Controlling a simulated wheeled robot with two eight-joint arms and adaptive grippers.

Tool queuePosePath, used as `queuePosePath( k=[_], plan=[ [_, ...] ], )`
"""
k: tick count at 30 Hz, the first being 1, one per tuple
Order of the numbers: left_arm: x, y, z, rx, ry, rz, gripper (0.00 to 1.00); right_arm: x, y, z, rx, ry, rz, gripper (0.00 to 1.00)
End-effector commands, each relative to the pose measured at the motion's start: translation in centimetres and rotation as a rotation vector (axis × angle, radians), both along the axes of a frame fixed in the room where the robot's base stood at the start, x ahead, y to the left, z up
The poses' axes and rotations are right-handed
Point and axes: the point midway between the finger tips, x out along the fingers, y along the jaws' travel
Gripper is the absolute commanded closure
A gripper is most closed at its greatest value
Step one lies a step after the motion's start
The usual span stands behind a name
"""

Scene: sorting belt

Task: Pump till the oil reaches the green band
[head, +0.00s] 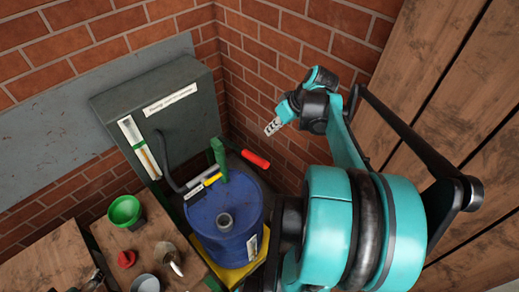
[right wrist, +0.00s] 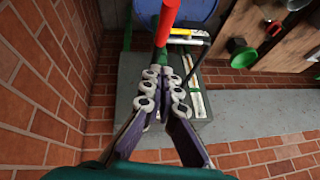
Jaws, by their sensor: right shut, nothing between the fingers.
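A blue drum (head: 228,215) carries a green hand pump (head: 218,152) with a red handle grip (head: 256,159). A dark grey tank (head: 188,113) stands behind it, with a narrow sight gauge (head: 148,161) on its front; the oil level is too small to read. A grey hose (head: 166,165) runs from the tank down toward the drum. My right gripper (head: 272,126) is shut and empty, above and apart from the red grip. In the right wrist view, the red grip (right wrist: 168,18) lies beyond the shut fingertips (right wrist: 166,76). My left gripper is not in view.
A wooden bench (head: 155,232) at the lower left holds a green funnel (head: 124,211), a red cap (head: 126,258) and a metal can (head: 145,284). Brick walls (head: 262,75) close in behind. The drum stands on a yellow base (head: 238,275). Wooden boards (head: 450,80) are on the right.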

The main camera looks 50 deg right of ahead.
Motion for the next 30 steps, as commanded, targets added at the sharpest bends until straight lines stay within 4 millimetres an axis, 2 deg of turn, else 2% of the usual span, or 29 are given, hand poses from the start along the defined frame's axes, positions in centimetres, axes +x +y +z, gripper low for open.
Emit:
queuePosePath(
  k=[5, 8, 22, 30],
  plan=[
    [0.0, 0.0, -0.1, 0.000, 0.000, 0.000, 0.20, 0.1, 0.0, -0.2, 0.000, 0.000, 0.000, 1.00],
    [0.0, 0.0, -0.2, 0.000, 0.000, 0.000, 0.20, 0.5, 0.1, -1.0, 0.000, 0.001, 0.001, 1.00],
    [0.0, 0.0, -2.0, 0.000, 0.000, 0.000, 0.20, 4.9, 1.2, -9.3, 0.000, 0.000, 0.001, 1.00],
    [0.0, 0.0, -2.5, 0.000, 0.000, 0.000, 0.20, 3.7, 1.9, -12.2, 0.000, 0.000, -0.001, 1.00]
  ],
)
